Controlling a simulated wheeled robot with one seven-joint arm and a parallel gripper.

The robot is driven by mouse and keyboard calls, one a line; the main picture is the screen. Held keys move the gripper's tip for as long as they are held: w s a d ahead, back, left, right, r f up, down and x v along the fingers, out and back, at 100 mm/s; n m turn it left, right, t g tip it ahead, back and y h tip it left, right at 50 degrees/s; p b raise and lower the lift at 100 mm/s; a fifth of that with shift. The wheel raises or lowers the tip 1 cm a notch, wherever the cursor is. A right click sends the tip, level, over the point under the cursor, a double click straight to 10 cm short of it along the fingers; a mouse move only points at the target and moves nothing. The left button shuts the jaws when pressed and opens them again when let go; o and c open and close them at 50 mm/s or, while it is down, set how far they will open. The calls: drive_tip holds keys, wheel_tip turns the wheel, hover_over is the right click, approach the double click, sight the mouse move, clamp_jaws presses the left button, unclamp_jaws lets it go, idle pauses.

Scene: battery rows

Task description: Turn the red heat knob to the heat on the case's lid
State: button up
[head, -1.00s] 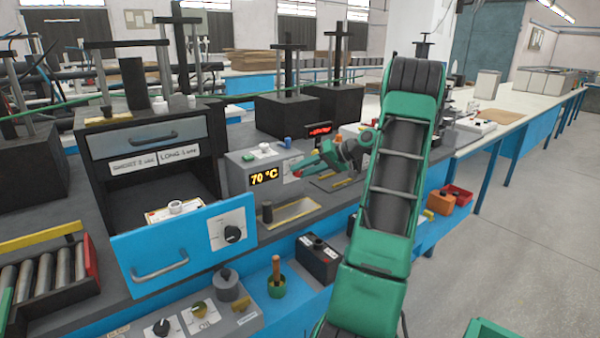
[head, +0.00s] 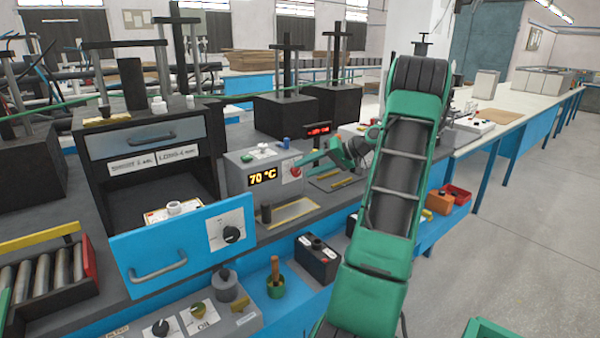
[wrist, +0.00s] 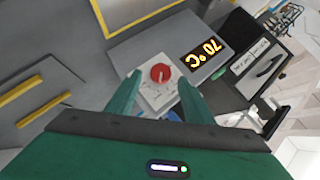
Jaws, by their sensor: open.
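The red heat knob (head: 295,171) is on a white plate on the front of the grey heater box (head: 240,180). The box's lit display (head: 263,177) reads 70 °C. In the wrist view the knob (wrist: 160,73) lies ahead, between the green fingers of my gripper (wrist: 160,84). They stand apart with nothing gripped; contact with the knob cannot be told. In the head view my gripper (head: 309,162) is just right of the knob. A white-topped case (head: 160,214) sits in the open blue drawer; any heat marking on its lid is too small to read.
The open blue drawer (head: 185,245) juts out left of the heater box. A second red display (head: 318,129) stands behind my gripper. A dark battery (head: 318,262) sits on the lower shelf.

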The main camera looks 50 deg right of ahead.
drive_tip(key=v, duration=0.8)
idle(0.4)
drive_tip(key=a+f+g+h, duration=0.2)
drive_tip(key=a+g, duration=0.5)
drive_tip(key=a, duration=1.5)
drive_tip(key=s+a+f+g+h, duration=0.1)
drive_tip(key=s+a+g, duration=0.1)
drive_tip(key=s+a, duration=0.5)
drive_tip(key=s+a+f+g+h, duration=0.1)
drive_tip(key=s+a, duration=0.6)
drive_tip(key=s, duration=0.8)
drive_tip(key=shift+s+f+g+h, duration=0.25)
drive_tip(key=shift+f+g, duration=0.25)
drive_tip(key=shift+f, duration=0.3)
drive_tip(key=shift+w, duration=0.1)
